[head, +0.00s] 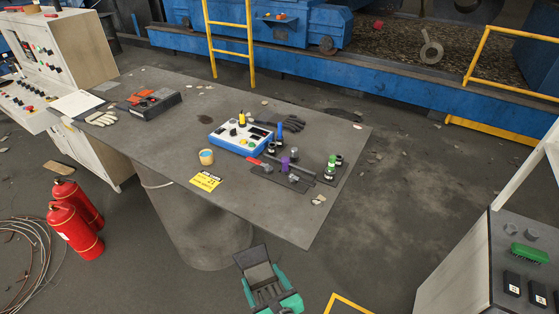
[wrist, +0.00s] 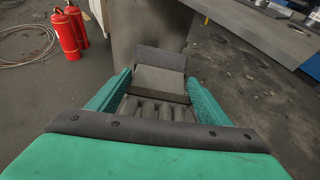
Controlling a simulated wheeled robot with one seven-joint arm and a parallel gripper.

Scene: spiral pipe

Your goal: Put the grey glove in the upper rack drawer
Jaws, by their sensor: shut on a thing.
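My gripper (head: 268,287) is at the bottom middle of the head view, in front of the table's near edge and over the floor. In the wrist view my gripper (wrist: 158,92) has its green fingers shut on the grey glove (wrist: 158,78). The glove's flat cuff sticks out past the fingertips, and its ribbed finger part lies between the green fingers. The glove also shows in the head view (head: 258,272). I see no rack or drawer that I can identify in either view.
Red extinguishers (head: 75,225) stand at left.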

